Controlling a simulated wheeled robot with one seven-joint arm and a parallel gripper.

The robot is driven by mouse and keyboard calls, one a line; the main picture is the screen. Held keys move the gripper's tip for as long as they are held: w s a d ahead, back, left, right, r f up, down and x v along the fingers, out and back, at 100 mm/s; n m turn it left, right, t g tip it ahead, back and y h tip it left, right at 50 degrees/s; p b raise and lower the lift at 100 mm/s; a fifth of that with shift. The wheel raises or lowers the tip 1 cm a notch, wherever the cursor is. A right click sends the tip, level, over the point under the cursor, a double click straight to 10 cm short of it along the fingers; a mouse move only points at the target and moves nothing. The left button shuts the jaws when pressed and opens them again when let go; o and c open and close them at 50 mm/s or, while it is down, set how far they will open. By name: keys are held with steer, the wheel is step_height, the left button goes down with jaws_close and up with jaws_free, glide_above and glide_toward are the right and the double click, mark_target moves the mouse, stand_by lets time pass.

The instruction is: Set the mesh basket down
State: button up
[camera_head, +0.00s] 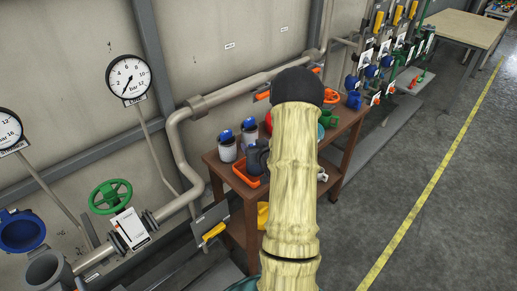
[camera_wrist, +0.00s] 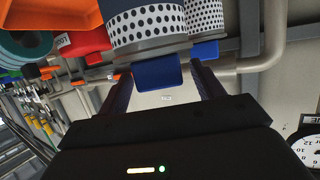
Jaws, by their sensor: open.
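Two white dotted mesh baskets with blue handles show at the top of the wrist view, which is upside down. The nearer mesh basket (camera_wrist: 148,27) has its blue handle (camera_wrist: 157,71) between the fingers of my gripper (camera_wrist: 160,77). The fingers are apart, one on each side of the handle. I cannot tell if either touches it. The second mesh basket (camera_wrist: 206,17) is just behind it. In the head view, two white baskets (camera_head: 227,150) (camera_head: 249,132) stand upright on the brown table (camera_head: 338,143). My forearm covers most of my gripper there.
An orange tray (camera_head: 246,175) sits at the table's left part, close to the baskets. Green (camera_head: 328,119) and blue (camera_head: 354,100) items stand towards the far end. Pipes and a green handwheel (camera_head: 110,196) are on the left. The floor on the right is clear.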

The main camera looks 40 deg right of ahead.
steer(key=b+v, duration=0.2)
steer(key=v, duration=1)
steer(key=shift+s+r, duration=0.15)
steer(key=shift+s, duration=0.05)
steer(key=shift+w+a, duration=0.1)
steer(key=shift+w, duration=0.1)
steer(key=w+a+n+g+y, duration=0.15)
steer(key=a+g, duration=0.35)
steer(key=a, duration=0.7)
steer(key=s+a+n+g+y, duration=0.1)
steer(key=s+a+g, duration=0.2)
steer(key=s+a, duration=0.2)
steer(key=s+a+r+n+g+y, duration=0.1)
steer(key=s+a+g+y, duration=0.1)
steer(key=s+a, duration=0.4)
steer(key=a, duration=0.5)
steer(key=shift+a+r+g, duration=0.2)
steer(key=shift+a+g, duration=0.2)
